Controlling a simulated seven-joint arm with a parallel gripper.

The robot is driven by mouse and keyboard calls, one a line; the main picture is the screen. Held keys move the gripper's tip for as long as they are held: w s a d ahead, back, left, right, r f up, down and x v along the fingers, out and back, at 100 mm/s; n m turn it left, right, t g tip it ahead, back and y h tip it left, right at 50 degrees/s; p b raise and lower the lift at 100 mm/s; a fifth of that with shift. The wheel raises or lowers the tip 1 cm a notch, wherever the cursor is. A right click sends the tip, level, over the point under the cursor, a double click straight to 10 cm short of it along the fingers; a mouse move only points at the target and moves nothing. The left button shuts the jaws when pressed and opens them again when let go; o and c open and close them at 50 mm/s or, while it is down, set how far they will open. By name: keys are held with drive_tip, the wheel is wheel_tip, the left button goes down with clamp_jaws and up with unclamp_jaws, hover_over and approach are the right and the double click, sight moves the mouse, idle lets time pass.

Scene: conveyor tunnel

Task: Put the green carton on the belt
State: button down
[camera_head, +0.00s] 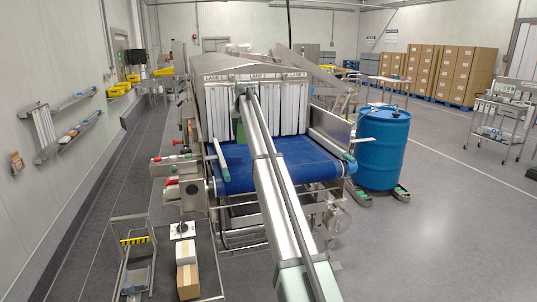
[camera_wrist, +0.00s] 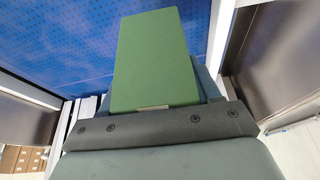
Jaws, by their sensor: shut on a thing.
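My gripper (camera_wrist: 155,122) is shut on the green carton (camera_wrist: 150,58), which stands out beyond the dark gripper bar in the wrist view. The fingertips are hidden. In the head view, my gripper (camera_head: 242,93) is at the tunnel mouth, in front of the white strip curtain. A small part of the green carton (camera_head: 239,131) shows just left of my arm. The blue belt (camera_head: 312,160) runs out of the tunnel below, and it also lies behind the carton in the wrist view (camera_wrist: 60,40). I cannot tell how far the carton is from the belt.
Metal side rails flank the belt; the right guard (camera_head: 330,128) stands beside it. A blue drum (camera_head: 384,148) is at the right. Brown and white boxes (camera_head: 187,281) stand at the lower left. The strip curtain (camera_head: 285,119) hangs under lane labels.

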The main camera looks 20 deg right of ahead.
sight(242, 131)
drive_tip(key=shift+w+r, duration=0.2)
drive_tip(key=shift+w, duration=0.3)
drive_tip(key=shift+f+n, duration=0.15)
drive_tip(key=shift+n, duration=0.15)
wheel_tip(242, 131, down, 10)
drive_tip(key=shift+a+r, duration=0.1)
drive_tip(key=shift+r, duration=0.05)
drive_tip(key=shift+c, duration=1.2)
unclamp_jaws()
drive_tip(key=v, duration=1.2)
